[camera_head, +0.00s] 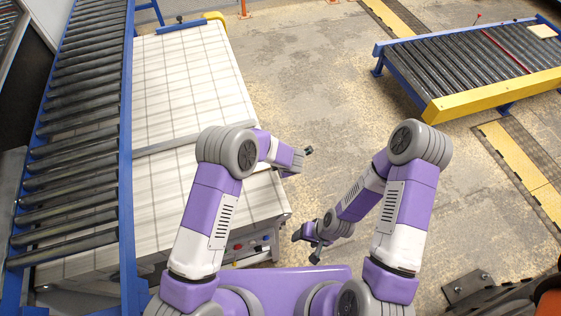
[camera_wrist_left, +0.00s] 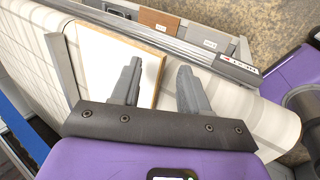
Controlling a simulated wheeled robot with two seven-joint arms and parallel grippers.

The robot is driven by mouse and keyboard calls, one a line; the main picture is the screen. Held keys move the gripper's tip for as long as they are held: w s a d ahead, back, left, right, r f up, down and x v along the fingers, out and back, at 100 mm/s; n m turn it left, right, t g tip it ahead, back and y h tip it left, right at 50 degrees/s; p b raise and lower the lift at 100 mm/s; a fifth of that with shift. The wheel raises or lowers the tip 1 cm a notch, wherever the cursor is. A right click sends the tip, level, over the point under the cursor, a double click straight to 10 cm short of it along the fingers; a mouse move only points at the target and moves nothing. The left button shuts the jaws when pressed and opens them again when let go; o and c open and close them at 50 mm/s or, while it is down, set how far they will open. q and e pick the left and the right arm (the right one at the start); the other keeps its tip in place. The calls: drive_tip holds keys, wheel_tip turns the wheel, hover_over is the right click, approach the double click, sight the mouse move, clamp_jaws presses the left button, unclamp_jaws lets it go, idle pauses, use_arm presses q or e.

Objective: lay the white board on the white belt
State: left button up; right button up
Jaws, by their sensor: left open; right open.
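The white board (camera_wrist_left: 98,62) has a tan wooden edge and shows in the left wrist view, lying over the white belt (camera_wrist_left: 232,112) beside a grey crossbar. My left gripper (camera_wrist_left: 158,85) is open above it. One finger overlaps the board, and its right edge shows between the fingers; I cannot tell whether they touch. In the head view the white belt (camera_head: 180,80) is at the left, and I cannot make out the board there. My left gripper (camera_head: 301,160) shows small at the belt's right side. My right gripper (camera_head: 308,244) is open and empty over the floor.
A roller conveyor with a blue frame (camera_head: 128,190) runs along the belt's left side. Another roller conveyor (camera_head: 450,62) stands at the upper right with a pale square piece (camera_head: 543,31) on its far end. The floor (camera_head: 310,75) between them is clear.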

use_arm(q)
drive_tip(key=shift+s+d+r, duration=0.15)
drive_tip(key=shift+s+r, duration=0.05)
drive_tip(key=shift+s, duration=0.3)
drive_tip(key=shift+s+d+r, duration=0.15)
drive_tip(key=shift+s+r, duration=0.05)
drive_tip(key=shift+s, duration=0.3)
drive_tip(key=shift+s+d+r, duration=0.15)
drive_tip(key=shift+s+r, duration=0.05)
drive_tip(key=shift+s, duration=0.3)
drive_tip(key=o, duration=0.6)
drive_tip(key=shift+c, duration=0.2)
drive_tip(key=shift+w, duration=0.1)
wheel_tip(320, 180, up, 8)
drive_tip(key=s+p, duration=0.1)
drive_tip(key=p, duration=0.4)
drive_tip(key=shift+s+d+f, duration=0.2)
